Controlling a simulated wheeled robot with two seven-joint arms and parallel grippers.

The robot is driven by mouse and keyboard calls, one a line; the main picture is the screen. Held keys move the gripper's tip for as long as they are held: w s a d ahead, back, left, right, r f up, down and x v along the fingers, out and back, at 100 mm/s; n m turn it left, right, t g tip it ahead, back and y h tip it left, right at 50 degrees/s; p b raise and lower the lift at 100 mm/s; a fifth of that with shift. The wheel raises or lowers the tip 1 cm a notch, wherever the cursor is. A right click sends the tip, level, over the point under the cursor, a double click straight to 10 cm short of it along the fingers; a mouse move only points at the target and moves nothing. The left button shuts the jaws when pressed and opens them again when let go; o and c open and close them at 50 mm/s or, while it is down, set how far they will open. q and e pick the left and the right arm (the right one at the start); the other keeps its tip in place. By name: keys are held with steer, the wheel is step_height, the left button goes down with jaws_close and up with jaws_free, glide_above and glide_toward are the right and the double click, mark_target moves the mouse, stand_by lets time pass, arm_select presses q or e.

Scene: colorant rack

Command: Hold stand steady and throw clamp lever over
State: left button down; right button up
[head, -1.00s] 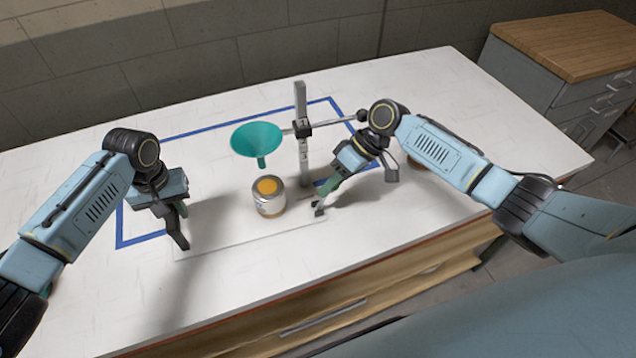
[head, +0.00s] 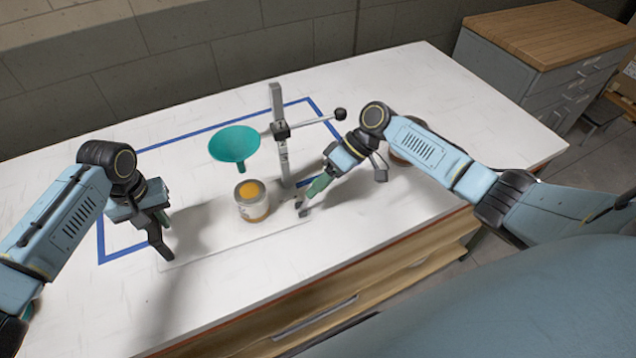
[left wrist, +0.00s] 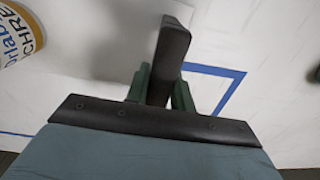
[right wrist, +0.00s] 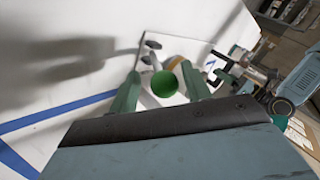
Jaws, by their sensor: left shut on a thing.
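The stand has a grey upright post (head: 279,150), a clamp block (head: 281,130) with a crossbar, and a thin white base plate (head: 215,246). The crossbar ends in a dark knob at the right. A teal funnel (head: 234,144) hangs at the left, above and behind a can (head: 252,203) with an orange top. My right gripper (head: 304,204) is low, right of the can. In the right wrist view its green pads are apart, with a green ball (right wrist: 165,84) showing between them; contact is unclear.
Blue tape (head: 200,134) outlines an area around the stand on the white table (head: 410,80). A round object (head: 400,151) is partly hidden behind my right arm. A wood-topped cabinet (head: 550,45) stands beyond the table at the right. The table's far right is clear.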

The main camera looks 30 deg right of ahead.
steer(key=shift+r, duration=0.15)
steer(key=shift+d+r, duration=0.1)
steer(key=shift+r, duration=0.05)
steer(key=v, duration=1.1)
steer(key=shift+d, duration=0.15)
steer(key=shift+r, duration=0.1)
arm_select(q)
steer(key=c, duration=1.1)
jaws_free()
steer(key=shift+r, duration=0.1)
step_height(320, 180, up, 12)
steer(key=shift+f, duration=0.1)
